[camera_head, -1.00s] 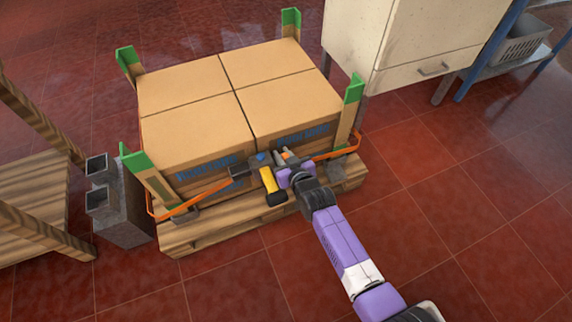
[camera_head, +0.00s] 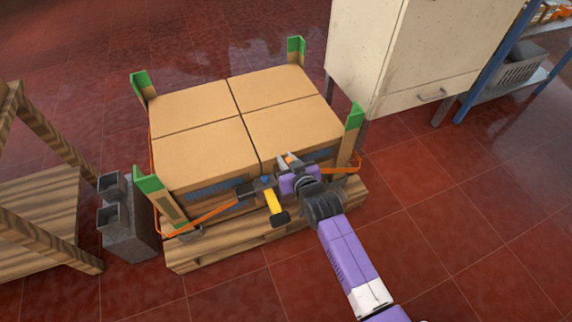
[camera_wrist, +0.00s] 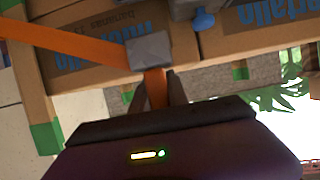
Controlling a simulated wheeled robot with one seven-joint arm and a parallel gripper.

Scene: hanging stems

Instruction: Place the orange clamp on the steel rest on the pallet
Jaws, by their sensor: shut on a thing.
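My gripper (camera_head: 287,163) is at the front of the boxes on the pallet (camera_head: 225,250), just right of the strap tensioner. In the wrist view, its fingers (camera_wrist: 158,88) are shut on a narrow orange piece that hangs below a grey block (camera_wrist: 148,48). I take this piece to be the orange clamp (camera_wrist: 156,86); only a small orange part (camera_head: 290,159) shows in the head view. My wrist and arm hide part of the pallet's front right.
An orange strap (camera_head: 208,216) runs round the boxes (camera_head: 205,150). The tensioner has a yellow handle (camera_head: 273,202) and blue knob (camera_head: 265,180). Green-topped posts (camera_head: 148,180) stand at the corners. Concrete blocks (camera_head: 125,225) are left, a cabinet (camera_head: 400,50) behind right. Floor at right is clear.

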